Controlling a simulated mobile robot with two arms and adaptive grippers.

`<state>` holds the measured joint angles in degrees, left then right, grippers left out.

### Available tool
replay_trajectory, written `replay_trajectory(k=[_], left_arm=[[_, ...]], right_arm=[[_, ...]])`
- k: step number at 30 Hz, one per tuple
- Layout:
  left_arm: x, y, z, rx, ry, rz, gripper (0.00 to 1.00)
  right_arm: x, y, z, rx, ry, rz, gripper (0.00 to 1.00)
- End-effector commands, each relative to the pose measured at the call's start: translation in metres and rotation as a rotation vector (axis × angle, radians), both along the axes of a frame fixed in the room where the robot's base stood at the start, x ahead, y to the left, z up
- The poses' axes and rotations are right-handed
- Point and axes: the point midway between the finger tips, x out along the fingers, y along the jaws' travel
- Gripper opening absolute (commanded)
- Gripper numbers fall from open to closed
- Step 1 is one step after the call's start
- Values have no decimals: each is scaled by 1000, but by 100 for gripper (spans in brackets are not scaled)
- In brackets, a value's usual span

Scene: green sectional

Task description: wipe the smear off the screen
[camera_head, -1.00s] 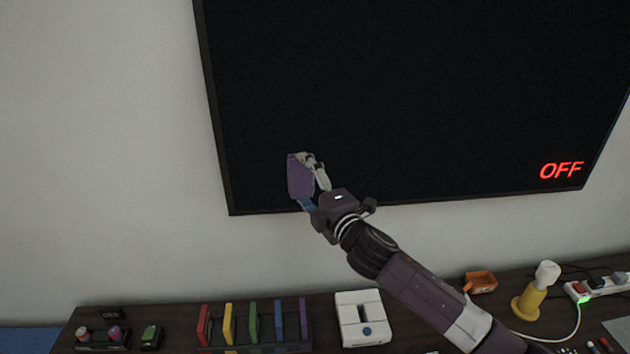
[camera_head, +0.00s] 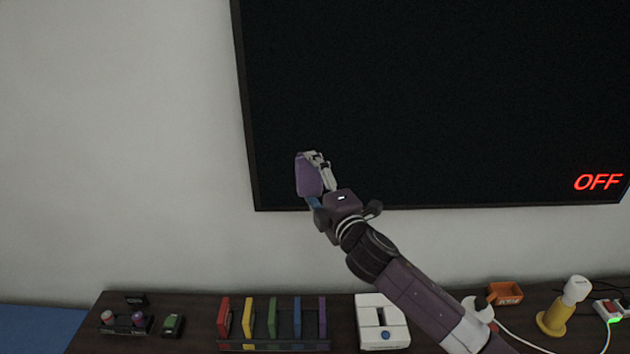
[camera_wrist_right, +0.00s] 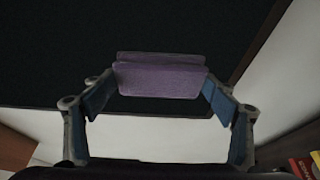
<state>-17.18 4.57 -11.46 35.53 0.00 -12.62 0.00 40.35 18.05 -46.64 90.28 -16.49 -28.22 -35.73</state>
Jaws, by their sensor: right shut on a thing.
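The screen (camera_head: 440,90) is a large black panel on the wall, with red "OFF" lettering at its lower right. My right gripper (camera_head: 318,178) is shut on a purple wiping pad (camera_head: 307,176) in front of the screen's lower left part. The right wrist view shows the pad (camera_wrist_right: 160,79) held between the blue-lined fingers, with the dark screen behind it. I cannot tell if the pad touches the screen. No smear can be made out on the dark surface. My left gripper is not in view.
A dark sideboard (camera_head: 190,342) runs below the screen. On it stand a rack of coloured upright items (camera_head: 272,318), a white box (camera_head: 382,322), an orange container (camera_head: 505,293), a yellow-and-white object (camera_head: 564,307) and a power strip (camera_head: 608,308). The wall left of the screen is bare.

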Motion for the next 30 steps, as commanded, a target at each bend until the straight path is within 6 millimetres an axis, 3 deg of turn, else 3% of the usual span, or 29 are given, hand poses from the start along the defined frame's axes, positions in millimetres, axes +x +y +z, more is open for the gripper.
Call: replay_trajectory(k=[18,30], left_arm=[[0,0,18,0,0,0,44],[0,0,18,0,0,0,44]], right_arm=[[-55,-1,0,0,1,-1,60],[-60,-1,0,-1,0,-2,60]])
